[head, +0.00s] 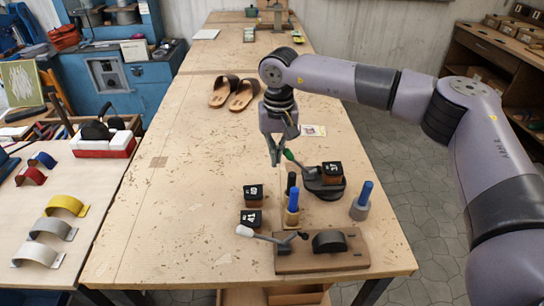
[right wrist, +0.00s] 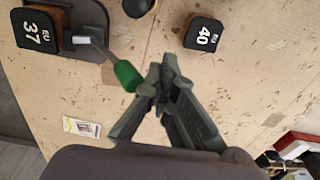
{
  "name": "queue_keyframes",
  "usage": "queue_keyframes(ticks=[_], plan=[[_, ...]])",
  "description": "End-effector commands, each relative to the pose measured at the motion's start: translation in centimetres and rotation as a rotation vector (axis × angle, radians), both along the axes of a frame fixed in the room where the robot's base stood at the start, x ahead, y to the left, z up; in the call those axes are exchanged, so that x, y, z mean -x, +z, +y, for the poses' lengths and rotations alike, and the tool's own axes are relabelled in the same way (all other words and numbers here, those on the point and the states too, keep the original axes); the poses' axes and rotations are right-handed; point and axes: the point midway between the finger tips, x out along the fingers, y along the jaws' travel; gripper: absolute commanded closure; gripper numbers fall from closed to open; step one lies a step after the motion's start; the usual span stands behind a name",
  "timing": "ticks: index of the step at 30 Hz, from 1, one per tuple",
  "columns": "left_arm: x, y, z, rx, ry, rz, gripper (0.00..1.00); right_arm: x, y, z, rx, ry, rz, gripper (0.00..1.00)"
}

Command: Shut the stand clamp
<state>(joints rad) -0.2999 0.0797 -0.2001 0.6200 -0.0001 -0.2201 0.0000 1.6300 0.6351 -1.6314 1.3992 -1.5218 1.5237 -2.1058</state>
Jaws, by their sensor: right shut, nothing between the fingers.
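The stand clamp has a round dark base (head: 322,191) and a lever with a green handle (head: 289,155), standing on the right side of the bench. A brown block with a black "37" top (head: 332,168) sits at it. The lever slants up and left from the base. My right gripper (head: 275,158) is shut and empty just left of the green handle. In the right wrist view, the green handle (right wrist: 127,75) is close beside the fingers (right wrist: 166,65); I cannot tell whether they touch. My left gripper is not in view.
A wooden board (head: 345,262) with a black pad and a white-handled lever lies at the front. Blocks marked 40 (head: 253,192) and 41 (head: 251,218) and blue-handled tools (head: 361,200) stand nearby. Sandals (head: 236,92) lie farther back. The bench's left half is clear.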

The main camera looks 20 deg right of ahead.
Motion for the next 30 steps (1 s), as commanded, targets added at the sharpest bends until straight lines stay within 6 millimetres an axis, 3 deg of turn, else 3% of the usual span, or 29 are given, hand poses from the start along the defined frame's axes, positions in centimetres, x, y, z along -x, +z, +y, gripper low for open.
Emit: queue_keyframes(ticks=[1,12,17,30], plan=[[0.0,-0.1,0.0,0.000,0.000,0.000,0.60,0.7,-1.4,-1.6,0.030,-0.015,0.035,1.00],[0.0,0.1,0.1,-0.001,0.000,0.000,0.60,0.8,-0.7,-1.9,0.025,-0.011,0.029,1.00],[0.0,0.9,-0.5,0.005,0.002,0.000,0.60,0.7,0.6,-1.6,0.022,-0.008,0.026,1.00],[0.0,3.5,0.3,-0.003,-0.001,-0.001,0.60,0.5,5.2,-0.8,0.019,-0.007,0.023,1.00]])
